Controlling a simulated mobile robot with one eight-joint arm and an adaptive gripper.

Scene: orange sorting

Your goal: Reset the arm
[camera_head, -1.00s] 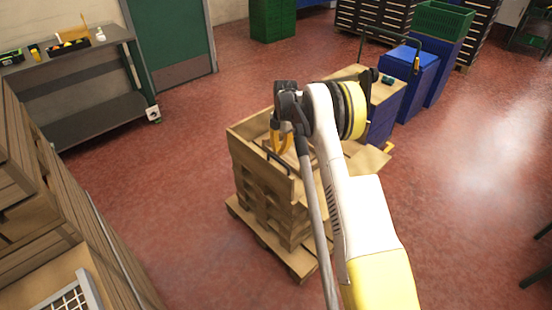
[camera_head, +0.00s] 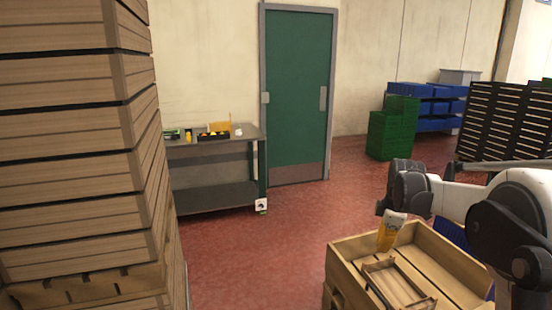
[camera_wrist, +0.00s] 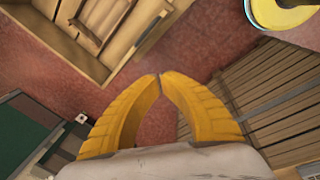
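My arm reaches in from the right edge in the head view, with a white and dark wrist. The wooden crate also shows in the wrist view (camera_wrist: 95,70) at the upper left, apart from the fingertips.
A tall stack of wooden crates (camera_head: 75,150) fills the left side. Green crates (camera_head: 390,135), blue bins (camera_head: 440,107) and dark slatted crates (camera_head: 500,125) are at the back right. Red floor between is clear.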

